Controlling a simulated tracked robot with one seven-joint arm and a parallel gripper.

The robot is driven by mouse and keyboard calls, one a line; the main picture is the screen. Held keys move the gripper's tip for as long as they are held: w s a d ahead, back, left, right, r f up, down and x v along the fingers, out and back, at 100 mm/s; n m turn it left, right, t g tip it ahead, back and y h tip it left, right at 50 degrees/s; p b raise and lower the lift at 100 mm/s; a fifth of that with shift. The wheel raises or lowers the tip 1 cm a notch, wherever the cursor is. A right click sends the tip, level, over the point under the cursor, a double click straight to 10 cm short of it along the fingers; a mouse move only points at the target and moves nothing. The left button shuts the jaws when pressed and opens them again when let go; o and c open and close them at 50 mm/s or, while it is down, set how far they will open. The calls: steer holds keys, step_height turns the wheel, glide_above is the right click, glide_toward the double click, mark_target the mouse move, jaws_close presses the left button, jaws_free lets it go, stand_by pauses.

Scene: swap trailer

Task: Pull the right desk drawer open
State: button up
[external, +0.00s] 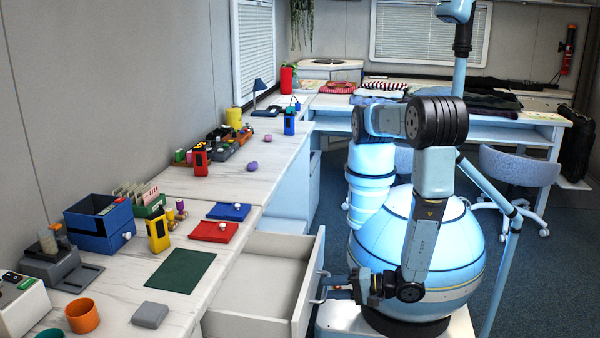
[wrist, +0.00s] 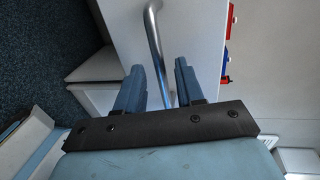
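The desk drawer (external: 309,280) is pulled well out from under the counter, and its pale, empty inside shows in the external view. Its curved metal handle (external: 320,287) is on the outer face. My gripper (external: 334,287) is at this handle, reaching from the right. In the wrist view the handle (wrist: 157,45) runs down between the two blue fingers of my gripper (wrist: 168,75). The fingers stand apart around the bar, with a narrow gap visible beside it. The lower end of the handle is hidden behind the gripper body.
A chair (external: 520,165) stands behind my body. Blue floor is free at the right.

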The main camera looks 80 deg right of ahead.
steer(key=v, duration=1.3)
steer(key=shift+s, duration=0.4)
